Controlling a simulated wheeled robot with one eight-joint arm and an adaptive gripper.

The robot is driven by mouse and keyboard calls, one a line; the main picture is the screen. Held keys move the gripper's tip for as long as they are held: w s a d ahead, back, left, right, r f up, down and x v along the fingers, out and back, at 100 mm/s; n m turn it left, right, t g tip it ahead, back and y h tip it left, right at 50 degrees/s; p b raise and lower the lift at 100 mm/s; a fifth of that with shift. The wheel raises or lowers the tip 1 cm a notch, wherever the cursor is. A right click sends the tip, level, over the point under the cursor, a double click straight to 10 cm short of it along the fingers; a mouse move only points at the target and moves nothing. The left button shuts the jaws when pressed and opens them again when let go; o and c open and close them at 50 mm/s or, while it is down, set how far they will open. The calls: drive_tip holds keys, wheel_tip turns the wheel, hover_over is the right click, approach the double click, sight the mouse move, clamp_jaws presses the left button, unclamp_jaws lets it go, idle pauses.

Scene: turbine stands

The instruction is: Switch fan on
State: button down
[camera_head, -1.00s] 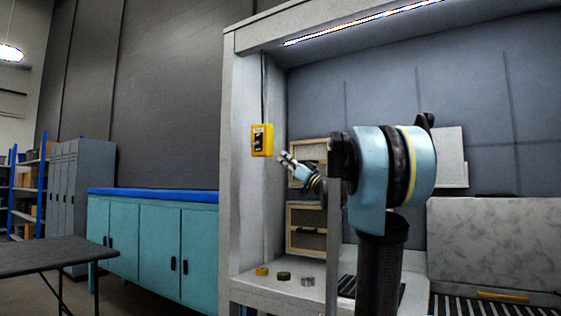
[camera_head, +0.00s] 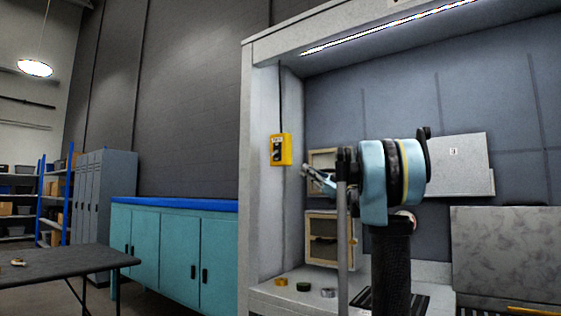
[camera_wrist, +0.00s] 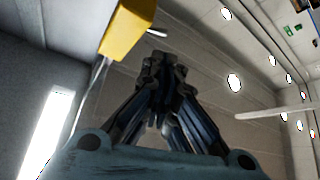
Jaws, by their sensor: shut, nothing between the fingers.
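The yellow switch box (camera_head: 280,150) with a dark front panel is mounted on the booth's left side wall, with a cable running up from it. It also shows in the wrist view (camera_wrist: 127,30), at the upper left, seen from close below. My gripper (camera_head: 306,171) is to the right of the box and a little lower, apart from it in the picture. In the wrist view my gripper (camera_wrist: 162,62) has its fingertips together with nothing between them, to the right of the box. The box's switch face is too small to read clearly. No fan is clearly recognisable.
Small wooden-framed boxes (camera_head: 322,238) stand behind my arm against the booth wall. Several small round parts (camera_head: 303,287) lie on the booth's bench. A teal cabinet (camera_head: 175,250) stands left of the booth, and a dark table (camera_head: 70,259) is at the lower left.

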sight(280, 156)
idle(0.4)
drive_tip(key=x, duration=1.4)
drive_tip(key=shift+f, duration=0.1)
drive_tip(key=shift+s+a+r+m+t+h, duration=0.1)
drive_tip(key=shift+r+m+t+h, duration=0.05)
drive_tip(key=shift+m+t, duration=0.5)
drive_tip(key=shift+s+r+m+t+h, duration=0.1)
drive_tip(key=shift+r+m+t+h, duration=0.1)
drive_tip(key=shift+m+t, duration=0.5)
drive_tip(key=shift+s+a+r+m+t+h, duration=0.15)
drive_tip(key=shift+m+t, duration=0.2)
drive_tip(key=shift+m, duration=0.6)
drive_tip(key=shift+r+m+t+h, duration=0.15)
drive_tip(key=shift+m+t+h, duration=0.25)
drive_tip(key=shift+m+t, duration=0.55)
drive_tip(key=shift+r+m+t+h, duration=0.2)
drive_tip(key=shift+m+t+h, duration=0.35)
drive_tip(key=shift+m, duration=0.7)
drive_tip(key=shift+r+m+t+h, duration=0.2)
drive_tip(key=shift+m+t+h, duration=0.35)
drive_tip(key=shift+m, duration=0.5)
drive_tip(key=shift+r+m+t+h, duration=0.25)
drive_tip(key=shift+m+t+h, duration=0.3)
drive_tip(key=shift+m, duration=0.55)
drive_tip(key=shift+r+m+t+h, duration=0.2)
drive_tip(key=shift+m+t+h, duration=0.35)
drive_tip(key=shift+m, duration=0.5)
drive_tip(key=shift+s+f, duration=0.1)
drive_tip(key=shift+s, duration=0.05)
